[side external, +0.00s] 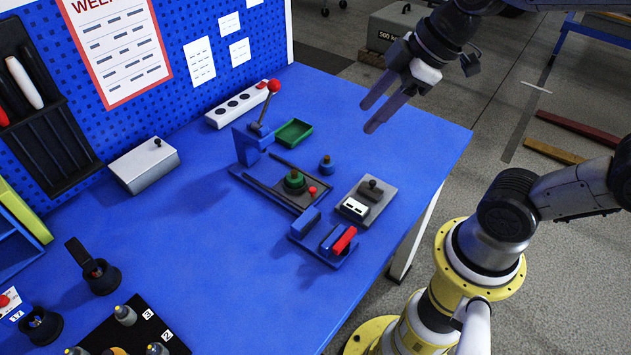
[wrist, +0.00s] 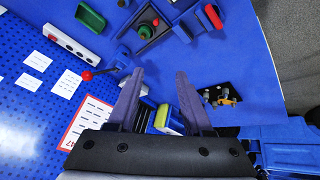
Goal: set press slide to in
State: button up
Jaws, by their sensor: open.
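The press fixture (side external: 245,172) is a blue base with two dark rails on the tabletop. The green piece also shows in the wrist view (wrist: 145,30). A lever with a red ball (side external: 273,86) stands at the fixture's rear end; the ball also shows in the wrist view (wrist: 87,76). My gripper (side external: 369,116) is open and empty, high above the table's right side, apart from the fixture. Its fingers also show in the wrist view (wrist: 160,72).
A blue clamp-like block with a red handle (side external: 344,240) is at the fixture's front. A grey box with a black knob (side external: 367,200), a blue knobbed weight (side external: 327,165) and a green tray (side external: 294,133) are close by. A white socket strip (side external: 237,105) lies behind.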

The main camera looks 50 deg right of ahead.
jog(key=w+f+n, duration=0.2)
jog(key=w+f, duration=0.2)
jog(key=w, duration=0.2)
jog(key=m+g+y, duration=0.1)
jog(key=g, duration=0.1)
send_near(313, 189)
jog(key=x, duration=0.8)
jog(key=shift+r, duration=0.1)
